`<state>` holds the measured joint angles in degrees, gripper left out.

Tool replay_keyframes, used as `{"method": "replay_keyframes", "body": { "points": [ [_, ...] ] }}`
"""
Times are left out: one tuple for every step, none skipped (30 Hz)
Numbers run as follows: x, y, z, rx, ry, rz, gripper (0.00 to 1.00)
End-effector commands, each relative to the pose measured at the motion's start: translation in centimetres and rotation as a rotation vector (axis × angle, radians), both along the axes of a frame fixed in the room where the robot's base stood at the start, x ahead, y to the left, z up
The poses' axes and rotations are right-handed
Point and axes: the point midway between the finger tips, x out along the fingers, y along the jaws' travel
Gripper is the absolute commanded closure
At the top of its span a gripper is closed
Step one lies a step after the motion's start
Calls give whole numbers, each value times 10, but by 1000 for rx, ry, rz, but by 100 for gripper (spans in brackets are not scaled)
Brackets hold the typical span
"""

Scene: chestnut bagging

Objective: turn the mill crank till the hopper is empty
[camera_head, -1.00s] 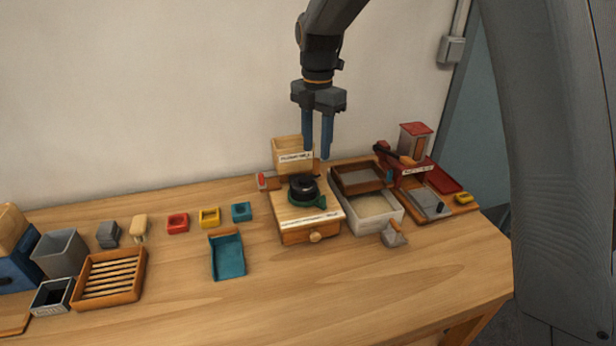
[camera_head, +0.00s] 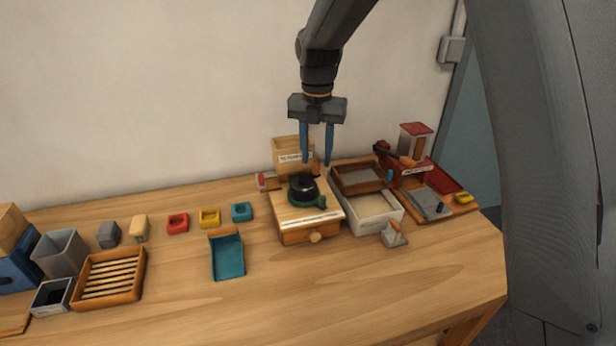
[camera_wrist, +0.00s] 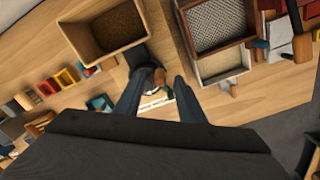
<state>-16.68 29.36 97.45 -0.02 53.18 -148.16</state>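The mill is a wooden box (camera_head: 291,227) with a round drawer knob, right of the table's middle. A dark round part (camera_head: 303,187) in a green ring sits on its top; I cannot make out the crank clearly. A light wooden hopper box (camera_head: 287,146) stands behind it. In the wrist view the hopper (camera_wrist: 76,40) holds brown grainy contents. In the wrist view the fingers (camera_wrist: 157,88) flank part of the mill top.
A brown sieve tray (camera_head: 359,190) and a pale tray (camera_head: 377,225) stand close right of the mill. A red-topped machine (camera_head: 416,128) is farther right. A teal scoop (camera_head: 229,276), small coloured cups and a slatted tray (camera_head: 143,270) lie left. The front tabletop is clear.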

Motion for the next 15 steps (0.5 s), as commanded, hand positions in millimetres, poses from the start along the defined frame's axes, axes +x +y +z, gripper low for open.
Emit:
{"method": "replay_keyframes", "body": {
  "points": [
    [0, 0, -3, 0, 1, 0, 64],
    [0, 0, -4, 0, 1, 0, 64],
    [0, 0, -6, 0, 1, -1, 64],
    [0, 0, -6, 0, 1, -1, 64],
    [0, 0, -7, 0, 1, -1, 64],
    [0, 0, -7, 0, 0, -1, 64],
    [0, 0, -7, 0, 0, -1, 64],
    [0, 0, -7, 0, 0, -1, 64],
    [0, 0, -7, 0, 0, -1, 64],
    [0, 0, -7, 0, 0, -1, 64],
    [0, 0, -7, 0, 0, -1, 64],
    [0, 0, -7, 0, 0, -1, 64],
    [0, 0, -7, 0, 0, -2, 64],
    [0, 0, -7, 0, 0, -2, 64],
    [0, 0, -7, 0, 0, -2, 64]
  ]
}}
